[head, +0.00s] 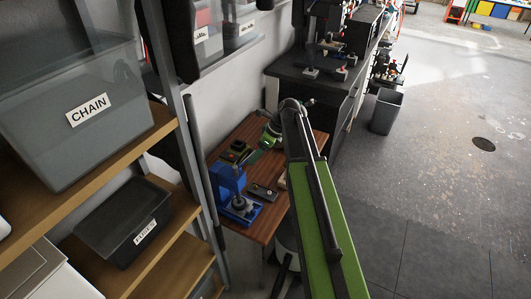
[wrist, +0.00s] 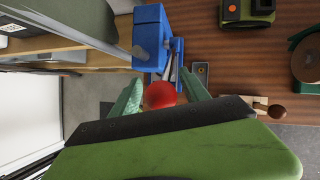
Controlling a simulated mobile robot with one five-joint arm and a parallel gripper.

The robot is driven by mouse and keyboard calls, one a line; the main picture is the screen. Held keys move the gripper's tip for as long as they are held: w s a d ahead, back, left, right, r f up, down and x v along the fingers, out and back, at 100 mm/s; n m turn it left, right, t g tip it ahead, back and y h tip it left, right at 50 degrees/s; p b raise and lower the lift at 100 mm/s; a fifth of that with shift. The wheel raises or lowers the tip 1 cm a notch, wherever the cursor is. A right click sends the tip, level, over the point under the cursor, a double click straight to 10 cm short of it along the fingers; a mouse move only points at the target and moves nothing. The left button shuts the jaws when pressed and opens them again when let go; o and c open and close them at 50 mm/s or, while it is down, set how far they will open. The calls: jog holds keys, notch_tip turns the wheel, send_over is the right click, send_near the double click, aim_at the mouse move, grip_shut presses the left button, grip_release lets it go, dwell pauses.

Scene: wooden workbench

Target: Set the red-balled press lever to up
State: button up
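A blue press (head: 230,183) stands at the left edge of the wooden workbench; it also shows at the top of the wrist view (wrist: 151,38). Its red ball (wrist: 160,95) is on the end of a lever rod that runs back to the press. My gripper (wrist: 161,92) has its two teal fingers spread, one on each side of the ball, with gaps visible. In the head view my gripper (head: 256,158) is over the bench near the press, and the ball cannot be made out there. The lever's exact angle is hard to tell.
Shelves with a CHAIN bin (head: 75,110) stand close at left. Open floor (head: 440,180) lies at right.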

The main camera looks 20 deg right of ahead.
jog(key=shift+d, duration=0.15)
jog(key=p+v, duration=1.5)
jog(key=v, duration=0.2)
jog(key=shift+d, duration=0.15)
jog(key=shift+s+r, duration=0.1)
jog(key=shift+s, duration=0.05)
